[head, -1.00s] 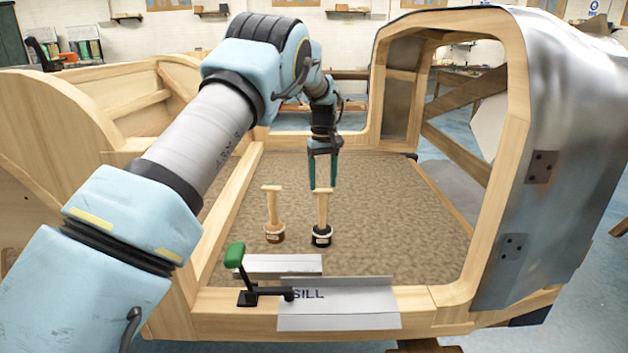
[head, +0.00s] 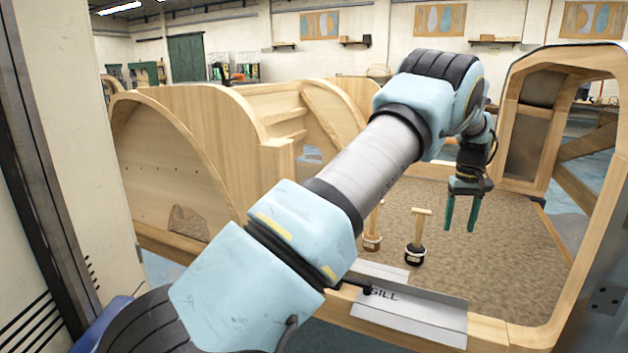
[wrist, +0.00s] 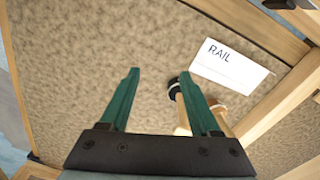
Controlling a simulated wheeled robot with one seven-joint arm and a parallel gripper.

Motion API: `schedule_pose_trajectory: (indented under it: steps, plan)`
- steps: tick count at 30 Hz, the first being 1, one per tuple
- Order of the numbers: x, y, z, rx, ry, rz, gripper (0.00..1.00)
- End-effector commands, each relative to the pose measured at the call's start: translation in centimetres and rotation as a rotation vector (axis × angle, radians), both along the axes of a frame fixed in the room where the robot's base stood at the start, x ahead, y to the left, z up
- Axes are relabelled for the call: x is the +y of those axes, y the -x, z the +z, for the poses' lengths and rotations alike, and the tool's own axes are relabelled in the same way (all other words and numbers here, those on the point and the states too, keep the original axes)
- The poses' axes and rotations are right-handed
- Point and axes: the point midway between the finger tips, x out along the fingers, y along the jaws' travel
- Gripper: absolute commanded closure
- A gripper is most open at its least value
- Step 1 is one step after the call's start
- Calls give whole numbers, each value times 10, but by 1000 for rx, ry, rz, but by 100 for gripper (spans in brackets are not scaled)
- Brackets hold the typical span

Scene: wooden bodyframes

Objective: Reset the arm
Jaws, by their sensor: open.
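My gripper (head: 459,229) hangs with its two green fingers pointing down and apart, above the brown carpeted floor of the wooden bodyframe. Nothing is between the fingers in the wrist view (wrist: 159,72). A wooden-handled tool with a black base (head: 414,253) stands upright to the left of the fingers, apart from them in the head view. A second one with a brown base (head: 372,241) stands further left, partly hidden by my arm. In the wrist view the black base (wrist: 174,89) shows beside the right finger, which partly covers the tools.
A plate marked SILL (head: 412,312) lies on the front wooden beam. A white piece marked RAIL (wrist: 232,64) lies behind it on the carpet. A curved wooden side panel (head: 170,165) stands at left; a wooden door frame (head: 518,85) rises at right.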

Motion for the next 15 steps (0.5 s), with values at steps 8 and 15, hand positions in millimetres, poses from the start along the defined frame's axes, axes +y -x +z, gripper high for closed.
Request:
schedule_pose_trajectory:
  steps: [8,15]
  plan:
    - [32,-11,9,-3,7,16,37]
    - [80,-20,21,-10,18,35,37]
